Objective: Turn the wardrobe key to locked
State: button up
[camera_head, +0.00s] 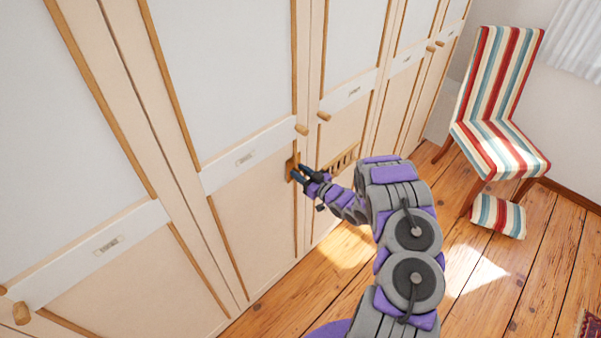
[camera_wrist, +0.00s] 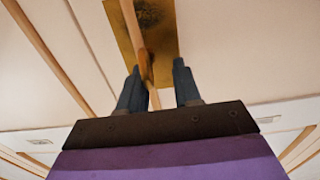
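The wardrobe (camera_head: 245,205) has pale doors with wooden trim. A brass lock plate (camera_head: 290,168) sits at the edge of one door, below a round wooden knob (camera_head: 302,129). My gripper (camera_head: 299,174) is right at this plate. In the wrist view the brass plate (camera_wrist: 165,25) is just beyond my gripper (camera_wrist: 158,76), whose dark fingers stand apart. A narrow tan-gold piece, likely the key (camera_wrist: 146,66), shows between the fingers, close to the left one. I cannot tell whether they touch it. Its turn angle is unclear, and the head view does not show it clearly.
A striped chair (camera_head: 497,110) stands at the right by the wall, with a striped cushion (camera_head: 497,216) on the floor before it. The plank floor (camera_head: 500,285) is mostly clear. A dark red rug (camera_head: 590,325) shows at the lower right corner.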

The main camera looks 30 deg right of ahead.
jog(key=shift+w+d, duration=0.2)
jog(key=shift+d, duration=0.5)
jog(key=shift+d+f, duration=0.1)
jog(key=shift+d, duration=0.05)
jog(key=shift+c, duration=0.6)
jog(key=shift+a, duration=0.6)
grip_shut()
jog(key=shift+d, duration=0.2)
